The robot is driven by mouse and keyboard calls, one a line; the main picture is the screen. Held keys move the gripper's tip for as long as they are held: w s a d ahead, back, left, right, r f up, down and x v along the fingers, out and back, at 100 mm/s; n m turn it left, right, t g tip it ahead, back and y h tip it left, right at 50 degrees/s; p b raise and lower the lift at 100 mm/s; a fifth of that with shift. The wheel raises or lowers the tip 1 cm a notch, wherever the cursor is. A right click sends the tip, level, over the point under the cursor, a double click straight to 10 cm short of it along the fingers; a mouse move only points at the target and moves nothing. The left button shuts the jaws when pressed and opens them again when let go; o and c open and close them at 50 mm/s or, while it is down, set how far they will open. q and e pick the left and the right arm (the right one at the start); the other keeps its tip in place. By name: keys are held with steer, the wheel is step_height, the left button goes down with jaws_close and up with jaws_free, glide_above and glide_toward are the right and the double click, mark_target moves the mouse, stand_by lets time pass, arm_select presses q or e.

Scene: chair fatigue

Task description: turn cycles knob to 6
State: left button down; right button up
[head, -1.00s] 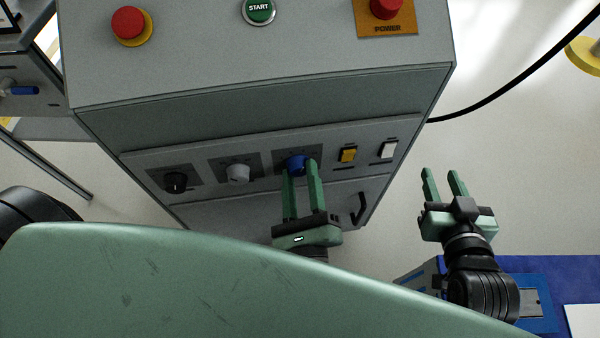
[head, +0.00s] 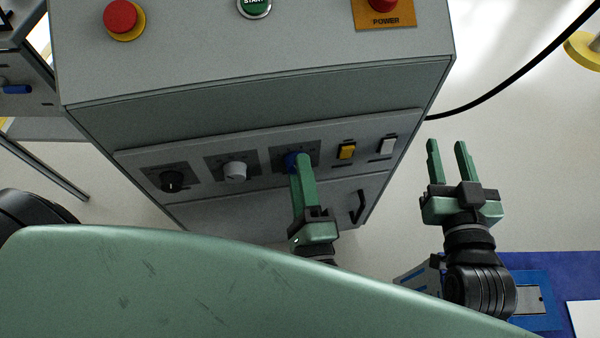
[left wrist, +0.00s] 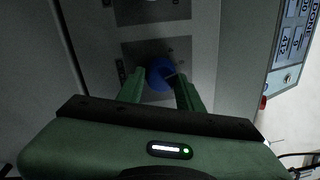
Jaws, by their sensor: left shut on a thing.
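The blue knob (head: 290,162) sits on a dark plate on the front panel of the grey cabinet, right of a black knob (head: 174,181) and a grey knob (head: 235,171). My left gripper (head: 298,163) is shut on the blue knob, its fingers partly covering it in the head view. In the left wrist view the blue knob (left wrist: 160,74) shows between the tips of the two green fingers. The markings around the knob are too small and dark to read. My right gripper (head: 449,146) is open and empty, in the air right of the cabinet.
A yellow switch (head: 347,151) and a white switch (head: 387,146) are right of the blue knob. A black handle (head: 357,207) is below them. Red buttons (head: 121,17) and a green start button (head: 254,6) are on the cabinet top. A black cable runs behind at right.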

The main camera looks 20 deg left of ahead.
steer(key=shift+r, duration=0.2)
stand_by(0.3)
arm_select(q)
steer(key=c, duration=0.9)
jaws_free()
steer(key=shift+p+v, duration=0.4)
steer(key=shift+v, duration=3.55)
arm_select(e)
steer(key=shift+s+d+f+g+h, duration=0.2)
steer(key=shift+f+g, duration=0.2)
steer(key=shift+f, duration=0.3)
steer(key=shift+s+d+f+g+h, duration=0.1)
steer(key=shift+s+f+g, duration=0.1)
steer(key=shift+f+g, duration=0.35)
steer(key=shift+s+d+f+g+h, duration=0.15)
steer(key=shift+s+f+g, duration=0.1)
steer(key=shift+f, duration=0.6)
